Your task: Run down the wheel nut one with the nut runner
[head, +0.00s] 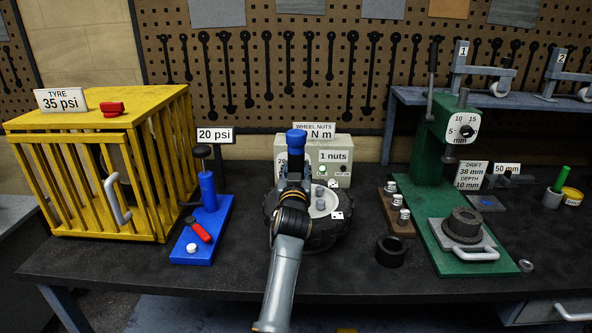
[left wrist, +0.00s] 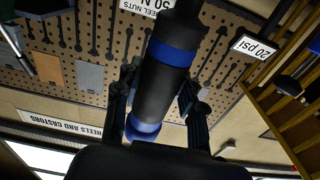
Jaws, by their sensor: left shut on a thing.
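The nut runner (head: 296,139), a dark cylinder with a blue top, stands upright in my left gripper (head: 294,175). The left wrist view shows the nut runner's black body and blue band (left wrist: 172,54) between the two fingers, which are shut on it. The wheel (head: 340,235), a dark tyre with a pale hub and grey studs or nuts, lies flat on the bench. The gripper is over the hub's left side and hides part of it. The nut runner's lower end is hidden, so I cannot tell whether it touches a nut. My right gripper is not in view.
Behind the wheel is a grey box (head: 341,142) reading "1 nuts". A yellow cage (head: 100,165) and a blue stand (head: 207,225) are on the left. A brown block (head: 396,218) with metal pieces, a black ring (head: 391,252) and a green press (head: 440,195) are on the right.

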